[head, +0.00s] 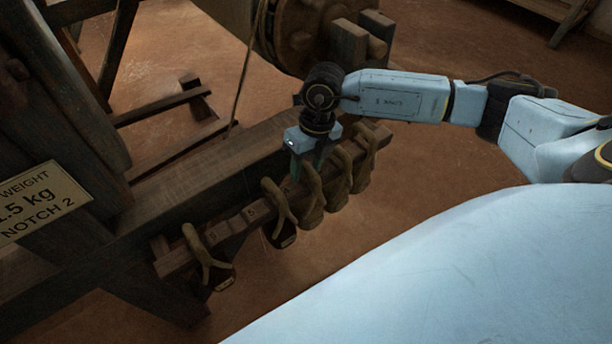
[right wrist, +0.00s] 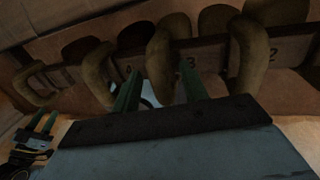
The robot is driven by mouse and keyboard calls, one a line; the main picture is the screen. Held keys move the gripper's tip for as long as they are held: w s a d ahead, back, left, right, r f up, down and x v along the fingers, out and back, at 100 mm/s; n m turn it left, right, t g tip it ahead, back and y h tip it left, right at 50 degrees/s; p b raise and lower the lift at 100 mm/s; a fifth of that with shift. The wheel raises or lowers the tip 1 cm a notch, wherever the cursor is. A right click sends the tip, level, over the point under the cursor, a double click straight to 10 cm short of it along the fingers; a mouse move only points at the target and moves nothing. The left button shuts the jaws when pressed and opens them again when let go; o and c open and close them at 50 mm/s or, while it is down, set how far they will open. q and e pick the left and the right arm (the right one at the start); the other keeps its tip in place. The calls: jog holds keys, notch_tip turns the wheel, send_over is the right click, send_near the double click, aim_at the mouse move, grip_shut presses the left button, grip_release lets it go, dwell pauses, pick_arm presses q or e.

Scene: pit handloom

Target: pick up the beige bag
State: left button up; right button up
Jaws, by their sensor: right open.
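Several tan-brown bags hang by loops from a notched wooden beam. In the dim light I cannot tell for certain which is the beige one. My right gripper (head: 308,168) points down over the beam, open, directly above and behind a beige-brown bag (head: 313,205). In the right wrist view, the fingers of my right gripper (right wrist: 160,92) are apart, with a thick tan loop (right wrist: 160,55) just beyond and between them; I see no grip on it. A small gripper with green fingers, apparently my left one (right wrist: 40,125), shows at the lower left there.
The notched beam (head: 232,228) carries numbered marks. Two darker bags (head: 281,236) (head: 216,276) hang to the left, and other tan bags (head: 339,188) (head: 362,170) to the right. A weight sign (head: 40,203) stands at left.

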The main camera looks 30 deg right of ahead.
jog(key=shift+a+f, duration=0.1)
jog(key=shift+f, duration=0.25)
grip_shut()
dwell(1.2)
jog(key=shift+w+r, duration=0.15)
jog(key=shift+r, duration=0.05)
